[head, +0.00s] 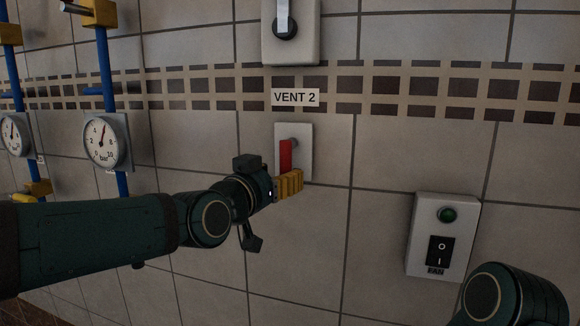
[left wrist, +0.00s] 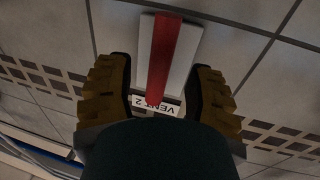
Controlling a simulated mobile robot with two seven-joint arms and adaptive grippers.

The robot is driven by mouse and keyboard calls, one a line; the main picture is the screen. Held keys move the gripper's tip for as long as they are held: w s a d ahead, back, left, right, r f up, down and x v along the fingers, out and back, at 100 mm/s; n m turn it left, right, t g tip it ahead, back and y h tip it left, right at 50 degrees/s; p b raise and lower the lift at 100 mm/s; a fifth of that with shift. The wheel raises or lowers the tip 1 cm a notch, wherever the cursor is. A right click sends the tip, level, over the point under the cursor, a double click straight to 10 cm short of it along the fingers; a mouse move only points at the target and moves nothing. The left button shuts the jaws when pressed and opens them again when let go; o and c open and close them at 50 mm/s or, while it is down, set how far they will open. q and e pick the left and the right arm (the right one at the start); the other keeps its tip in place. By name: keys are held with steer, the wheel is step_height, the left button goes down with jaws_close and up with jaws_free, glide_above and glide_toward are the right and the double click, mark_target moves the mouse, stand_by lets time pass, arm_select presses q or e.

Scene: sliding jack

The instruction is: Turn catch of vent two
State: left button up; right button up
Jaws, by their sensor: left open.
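The catch of vent two is a red lever (head: 286,156) on a pale wall plate (head: 305,150), under the label VENT 2 (head: 295,97). In the head view the lever stands upright, its lower end close to my left gripper (head: 290,184). In the left wrist view the red lever (left wrist: 163,60) lies between the two yellow-brown fingers of my left gripper (left wrist: 160,90), with a gap on each side. That gripper is open. Whether it touches the lever is not clear. Part of my right arm shows at the lower right; its gripper is out of view.
A fan switch box (head: 442,236) with a green light is on the wall to the right. Another plate with a lever (head: 290,40) is above the label. Blue pipes with pressure gauges (head: 106,140) and yellow fittings are on the left.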

mark_target(290, 169)
arm_select(q)
steer(key=shift+p+x, duration=0.35)
steer(key=shift+x, duration=2.25)
steer(key=shift+o, duration=0.3)
steer(key=shift+w, duration=0.1)
jaws_close()
